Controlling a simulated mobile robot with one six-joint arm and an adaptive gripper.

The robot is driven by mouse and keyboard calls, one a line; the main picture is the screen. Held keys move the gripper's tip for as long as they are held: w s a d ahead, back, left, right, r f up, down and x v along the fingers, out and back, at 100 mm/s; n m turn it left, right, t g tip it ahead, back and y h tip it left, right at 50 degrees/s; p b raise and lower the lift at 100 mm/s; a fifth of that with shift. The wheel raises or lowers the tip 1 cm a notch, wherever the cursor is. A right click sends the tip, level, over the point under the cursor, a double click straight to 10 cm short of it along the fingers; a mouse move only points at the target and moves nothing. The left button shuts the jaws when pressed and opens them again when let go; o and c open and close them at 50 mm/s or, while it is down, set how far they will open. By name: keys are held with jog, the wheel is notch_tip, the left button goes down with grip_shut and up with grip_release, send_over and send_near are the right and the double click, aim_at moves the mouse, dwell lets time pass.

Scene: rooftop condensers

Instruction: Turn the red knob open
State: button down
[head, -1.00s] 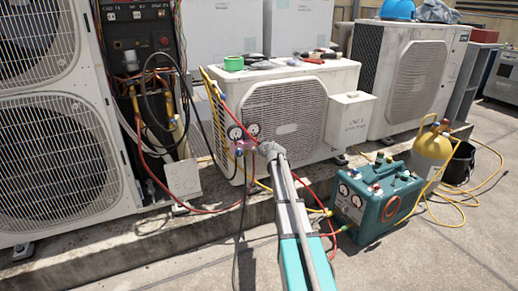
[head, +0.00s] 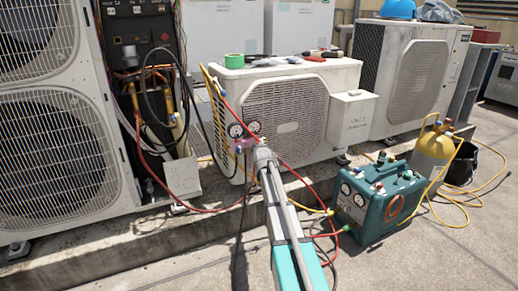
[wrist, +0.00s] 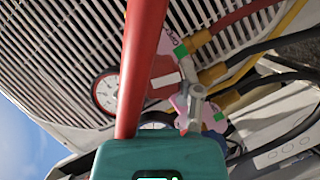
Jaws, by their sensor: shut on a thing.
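The gauge manifold hangs at the front left corner of the middle condenser. Its two round gauges (head: 244,130) show in the head view, and a red-rimmed gauge (wrist: 105,92) shows in the wrist view. The pink manifold body (wrist: 172,45) carries green tags. A red piece with a white stripe (wrist: 164,80), seemingly the red knob, lies beside my grey finger in the wrist view. My gripper (head: 262,154) is at the manifold, shut on what seems to be this knob. A thick red hose close to the wrist camera hides part of the grip and the other finger.
A red hose (wrist: 143,55) crosses right in front of the wrist camera. Yellow and black hoses hang around the manifold. A teal recovery machine (head: 378,203) and a yellow cylinder (head: 432,155) stand at the right. Loose tools lie on the condenser (head: 290,75).

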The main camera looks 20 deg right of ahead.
jog(key=shift+f+n+h+b, duration=0.1)
jog(key=shift+n+h+b, duration=0.2)
jog(key=shift+n, duration=0.5)
jog(key=shift+c, duration=1.3)
grip_release()
jog(key=shift+m+p, duration=0.4)
jog(key=shift+m, duration=0.2)
